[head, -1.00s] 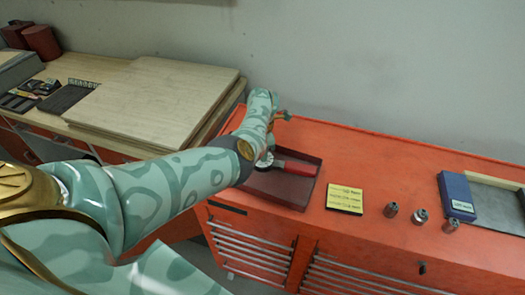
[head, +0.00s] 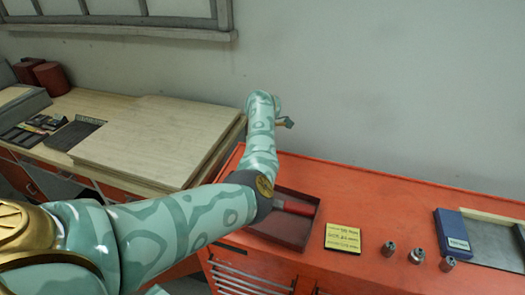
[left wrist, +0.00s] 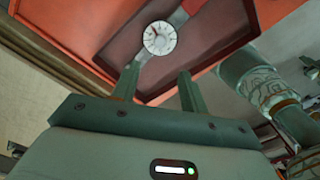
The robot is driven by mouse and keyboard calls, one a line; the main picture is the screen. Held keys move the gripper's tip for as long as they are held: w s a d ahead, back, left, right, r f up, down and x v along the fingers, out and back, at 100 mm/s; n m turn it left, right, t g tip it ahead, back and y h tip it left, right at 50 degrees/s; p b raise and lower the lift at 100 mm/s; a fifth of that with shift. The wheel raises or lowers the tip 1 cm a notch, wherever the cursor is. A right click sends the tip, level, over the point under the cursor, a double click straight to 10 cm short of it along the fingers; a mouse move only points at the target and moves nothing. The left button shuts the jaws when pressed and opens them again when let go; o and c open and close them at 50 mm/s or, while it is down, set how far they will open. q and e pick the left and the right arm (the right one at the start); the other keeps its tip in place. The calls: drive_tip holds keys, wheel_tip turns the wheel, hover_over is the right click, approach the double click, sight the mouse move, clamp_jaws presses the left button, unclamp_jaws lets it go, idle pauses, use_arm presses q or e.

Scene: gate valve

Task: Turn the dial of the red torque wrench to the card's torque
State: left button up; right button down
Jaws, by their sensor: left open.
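The red torque wrench (head: 295,207) lies in a shallow dark red tray (head: 283,232) on the orange cabinet. Its red handle shows in the head view; my left arm hides its dial end there. In the left wrist view its round white dial (left wrist: 160,38) faces the camera. My left gripper (left wrist: 158,70) is open, its two fingers apart and empty, with the dial showing beyond and between the fingertips. In the head view the left gripper (head: 286,123) is partly hidden behind my arm. The yellow card (head: 343,238) lies right of the tray; its writing is too small to read.
Several metal sockets (head: 416,256) stand right of the card. A blue box (head: 452,234) stands beside a grey tray (head: 495,249) further right. A wooden bench with boards (head: 155,140) is at the left. The wall is close behind the cabinet.

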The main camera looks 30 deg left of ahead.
use_arm(q)
wheel_tip(320, 180, up, 3)
drive_tip(key=shift+f, duration=0.1)
idle(0.5)
